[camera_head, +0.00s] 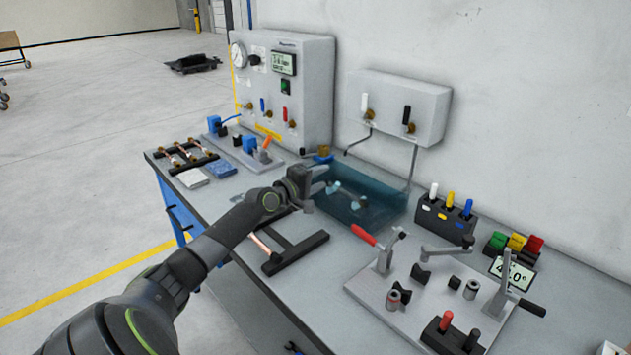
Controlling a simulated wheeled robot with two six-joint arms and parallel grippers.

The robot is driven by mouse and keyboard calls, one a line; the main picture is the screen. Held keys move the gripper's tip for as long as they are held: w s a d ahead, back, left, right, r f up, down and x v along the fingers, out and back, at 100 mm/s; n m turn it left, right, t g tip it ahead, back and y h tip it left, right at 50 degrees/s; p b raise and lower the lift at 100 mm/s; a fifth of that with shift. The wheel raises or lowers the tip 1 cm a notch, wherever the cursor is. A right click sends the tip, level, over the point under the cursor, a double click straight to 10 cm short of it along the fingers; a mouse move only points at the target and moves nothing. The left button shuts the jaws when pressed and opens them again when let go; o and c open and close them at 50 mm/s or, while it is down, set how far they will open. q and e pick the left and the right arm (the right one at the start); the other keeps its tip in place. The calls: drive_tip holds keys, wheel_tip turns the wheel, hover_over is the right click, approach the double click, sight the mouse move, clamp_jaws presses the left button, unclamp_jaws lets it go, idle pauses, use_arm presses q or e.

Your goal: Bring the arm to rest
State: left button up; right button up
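My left arm reaches in from the lower left over the workbench (225,258). Its gripper (315,188) is beside the left end of the translucent teal tank (375,205). The fingers look spread apart, with nothing seen between them. Small pale pieces show inside the tank, just right of the fingers. A dark rack (302,250) with a copper tube (264,245) at its left side lies in front of the gripper; the arm hides part of it. My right gripper is not in view.
A grey gauge panel (310,95) stands at the back left. A tube rack (180,157) and blue-topped fixtures (249,143) are at the left. A clamp plate (375,290) with a red-handled lever (364,235) fills the right front. A valve box (395,105) is above the tank.

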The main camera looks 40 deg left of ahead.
use_arm(q)
drive_tip(key=shift+w+d+r, duration=0.15)
drive_tip(key=shift+w+r, duration=0.05)
drive_tip(key=shift+r, duration=0.1)
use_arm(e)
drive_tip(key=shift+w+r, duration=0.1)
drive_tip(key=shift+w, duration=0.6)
use_arm(q)
drive_tip(key=shift+r, duration=0.1)
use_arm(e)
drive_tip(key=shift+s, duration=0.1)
